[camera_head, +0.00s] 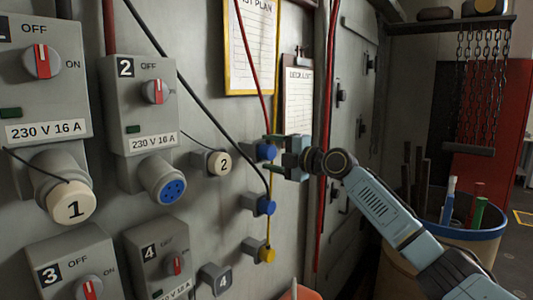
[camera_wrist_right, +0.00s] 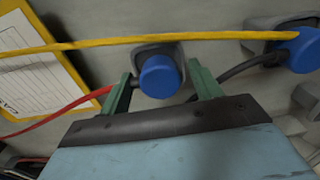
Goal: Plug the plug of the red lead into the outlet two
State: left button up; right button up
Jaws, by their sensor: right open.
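Outlet two (camera_head: 166,180) shows its blue face with dark holes, uncovered, under the switch box marked 2 (camera_head: 140,105). The plug of the red lead (camera_head: 265,152) is blue and sits in a grey holder on the wall, right of the outlet. The red lead (camera_head: 253,65) runs down to it from above. My right gripper (camera_head: 274,154) is open at this plug. In the right wrist view the plug (camera_wrist_right: 161,76) lies between the green fingertips (camera_wrist_right: 160,84), with a visible gap at the right finger. My left gripper is out of view.
A second blue plug (camera_head: 265,205) with a black lead (camera_head: 195,95) and a yellow plug (camera_head: 267,254) sit in holders below. A yellow lead (camera_wrist_right: 100,44) crosses close above my fingers. Round caps marked 1 (camera_head: 73,203) and 2 (camera_head: 220,163) show. A bin (camera_head: 462,232) stands right.

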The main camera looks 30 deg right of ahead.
aim_at(272, 153)
jog(key=shift+b, duration=0.45)
dwell(0.3)
jog(key=c, duration=1.3)
jog(key=shift+s+d+f, duration=0.1)
jog(key=shift+s+d, duration=0.05)
jog(key=shift+s, duration=0.1)
jog(key=shift+b+v, duration=1.9)
jog(key=shift+v, duration=0.85)
